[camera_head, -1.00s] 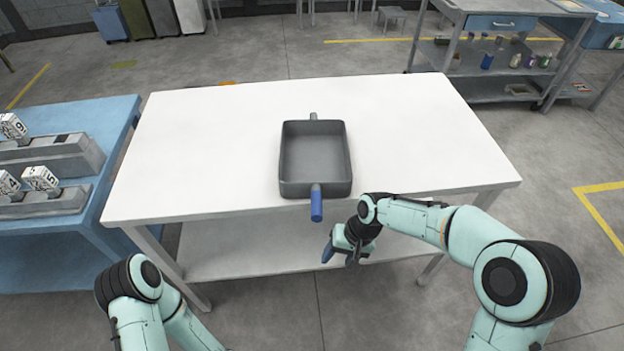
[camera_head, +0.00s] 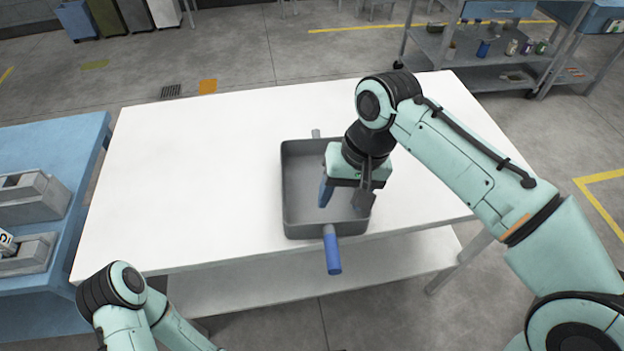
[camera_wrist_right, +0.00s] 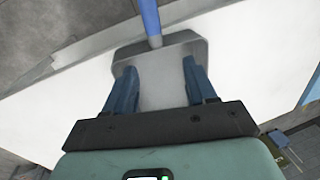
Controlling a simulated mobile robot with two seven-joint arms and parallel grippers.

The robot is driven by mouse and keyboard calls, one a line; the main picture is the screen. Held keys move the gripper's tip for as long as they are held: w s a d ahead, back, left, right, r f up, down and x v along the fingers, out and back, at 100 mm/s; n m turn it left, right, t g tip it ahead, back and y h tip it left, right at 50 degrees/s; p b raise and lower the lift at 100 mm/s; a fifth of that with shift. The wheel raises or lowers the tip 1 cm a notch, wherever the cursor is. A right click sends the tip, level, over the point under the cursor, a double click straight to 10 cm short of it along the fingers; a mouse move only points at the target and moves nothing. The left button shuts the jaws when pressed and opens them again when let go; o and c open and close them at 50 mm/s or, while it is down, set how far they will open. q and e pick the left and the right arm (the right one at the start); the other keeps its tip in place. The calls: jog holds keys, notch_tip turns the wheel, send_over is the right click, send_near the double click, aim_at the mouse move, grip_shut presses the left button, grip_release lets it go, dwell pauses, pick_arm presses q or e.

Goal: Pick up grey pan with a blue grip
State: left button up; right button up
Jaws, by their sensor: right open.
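The grey rectangular pan (camera_head: 300,190) rests on the white table, near its front edge. Its blue grip (camera_head: 332,250) sticks out past the table's front edge, and a short grey stub shows at its far side. My right gripper (camera_head: 343,198) is open and empty, above the right part of the pan and behind the grip. In the right wrist view the two blue fingers (camera_wrist_right: 160,88) stand apart over the grey pan (camera_wrist_right: 160,65), with the blue grip (camera_wrist_right: 150,20) beyond them. The left gripper is not in view; only my left arm shows at lower left.
The white table (camera_head: 180,180) is otherwise clear, with a lower shelf (camera_head: 290,288) under it. A blue table (camera_head: 60,150) with grey fixtures stands at the left. A grey cart (camera_head: 470,55) with small containers stands at the back right.

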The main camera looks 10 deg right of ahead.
aim_at(331, 231)
jog(key=f, duration=0.2)
jog(key=f+b, duration=0.1)
jog(key=f, duration=0.1)
jog(key=a+f, duration=0.1)
jog(key=f, duration=0.2)
jog(key=shift+s+b, duration=0.3)
jog(key=shift+b, duration=0.05)
jog(key=f, duration=0.3)
jog(key=f+b, duration=0.1)
jog(key=shift+a+f, duration=0.25)
jog(key=shift+f, duration=0.1)
jog(key=shift+a+f, duration=0.15)
jog(key=shift+f, duration=0.45)
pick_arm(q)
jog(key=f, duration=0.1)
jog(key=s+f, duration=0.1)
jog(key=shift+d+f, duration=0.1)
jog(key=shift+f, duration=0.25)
pick_arm(e)
jog(key=shift+r, duration=0.1)
grip_shut()
